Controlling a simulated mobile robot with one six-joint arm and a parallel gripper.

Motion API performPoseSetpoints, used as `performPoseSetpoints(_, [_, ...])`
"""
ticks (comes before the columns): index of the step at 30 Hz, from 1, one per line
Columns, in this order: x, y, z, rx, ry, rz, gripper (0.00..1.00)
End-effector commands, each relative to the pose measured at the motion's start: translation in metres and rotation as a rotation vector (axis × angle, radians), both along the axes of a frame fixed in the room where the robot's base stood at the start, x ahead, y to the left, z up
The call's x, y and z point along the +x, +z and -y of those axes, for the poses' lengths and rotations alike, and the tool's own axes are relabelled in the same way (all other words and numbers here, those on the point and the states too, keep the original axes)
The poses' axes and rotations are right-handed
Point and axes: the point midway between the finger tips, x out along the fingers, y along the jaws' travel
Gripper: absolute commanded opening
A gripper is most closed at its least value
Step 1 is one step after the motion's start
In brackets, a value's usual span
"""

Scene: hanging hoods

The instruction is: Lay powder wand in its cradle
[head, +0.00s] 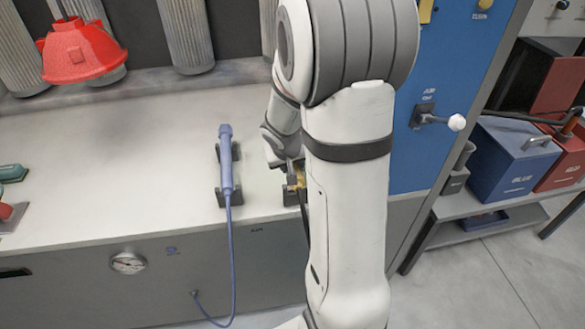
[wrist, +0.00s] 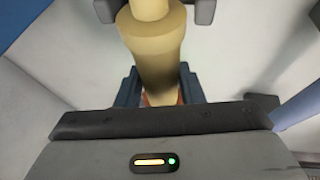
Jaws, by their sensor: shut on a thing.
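A pale yellow wand (wrist: 158,45), which I take to be the powder wand, runs down the middle of the wrist view. My gripper (wrist: 160,90) is shut on it, with one dark finger at each side. At the top of that view, two dark prongs of a cradle (wrist: 204,10) flank the wand's far end. I cannot tell whether the wand rests on them. In the head view my gripper (head: 288,172) is low over the bench at a black cradle (head: 291,197); my arm hides most of the wand and cradle.
A blue wand (head: 226,165) with a hose lies in another black cradle (head: 221,196) to the left. A red hood (head: 80,52) hangs at upper left. A blue panel with a white-knobbed lever (head: 456,122) stands at right. The bench's middle left is clear.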

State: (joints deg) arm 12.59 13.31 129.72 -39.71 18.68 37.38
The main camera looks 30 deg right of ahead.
Motion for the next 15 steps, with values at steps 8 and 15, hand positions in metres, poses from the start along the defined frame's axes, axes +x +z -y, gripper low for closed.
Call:
performPoseSetpoints(8, [-0.0018,-0.0047,-0.0007,0.000,-0.001,-0.006,0.37])
performPoseSetpoints(15, [-0.0011,-0.0040,-0.0009,0.000,0.001,-0.004,0.56])
